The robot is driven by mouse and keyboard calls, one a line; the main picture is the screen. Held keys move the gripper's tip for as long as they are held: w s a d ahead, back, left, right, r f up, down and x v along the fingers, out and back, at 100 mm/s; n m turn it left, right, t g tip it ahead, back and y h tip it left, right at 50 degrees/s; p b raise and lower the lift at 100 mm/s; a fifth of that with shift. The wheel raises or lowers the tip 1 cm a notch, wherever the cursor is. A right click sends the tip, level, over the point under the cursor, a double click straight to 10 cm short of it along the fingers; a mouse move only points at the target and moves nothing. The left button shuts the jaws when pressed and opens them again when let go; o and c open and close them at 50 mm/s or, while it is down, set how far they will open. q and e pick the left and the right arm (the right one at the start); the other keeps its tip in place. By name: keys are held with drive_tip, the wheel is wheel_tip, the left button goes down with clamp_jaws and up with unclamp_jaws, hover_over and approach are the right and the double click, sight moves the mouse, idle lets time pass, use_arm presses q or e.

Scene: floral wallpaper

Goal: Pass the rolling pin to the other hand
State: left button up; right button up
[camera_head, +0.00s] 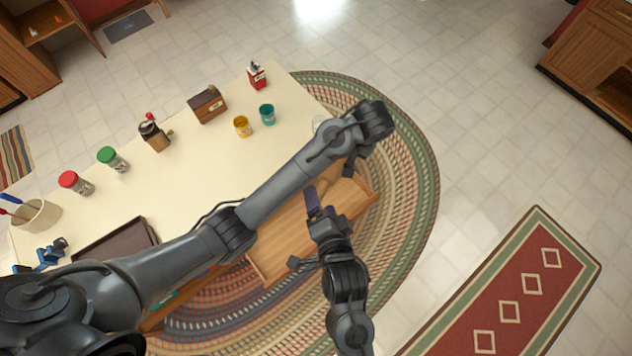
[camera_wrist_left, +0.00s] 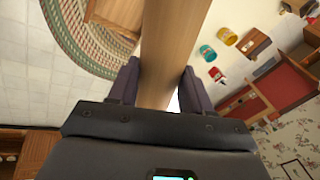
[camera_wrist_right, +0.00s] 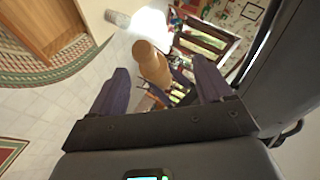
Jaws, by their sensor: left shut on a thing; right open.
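The rolling pin is a long, smooth piece of pale wood. In the left wrist view the rolling pin (camera_wrist_left: 174,45) runs between the fingers of my left gripper (camera_wrist_left: 159,72), which is shut on it. In the head view the left arm reaches across from the left, and its fingertips are hidden behind the wrist. My right gripper (camera_head: 314,198) is open below the left wrist in the head view. In the right wrist view the rounded end of the rolling pin (camera_wrist_right: 152,66) lies between the spread fingers, beyond or level with their tips; contact cannot be told.
An open wooden drawer (camera_head: 270,255) lies beneath both arms. The cream table (camera_head: 190,180) holds a yellow cup (camera_head: 243,127), a teal cup (camera_head: 267,115), a wooden box (camera_head: 208,104), several jars and tins, and a dark tray (camera_head: 112,247).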

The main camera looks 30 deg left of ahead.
drive_tip(key=x, duration=0.8)
drive_tip(key=shift+w, duration=0.1)
drive_tip(key=shift+c, duration=0.3)
use_arm(q)
drive_tip(key=shift+o, duration=0.2)
use_arm(e)
drive_tip(key=shift+r, duration=0.25)
clamp_jaws()
use_arm(q)
drive_tip(key=o, duration=1.3)
drive_tip(key=shift+f, duration=0.1)
drive_tip(key=shift+o, duration=0.2)
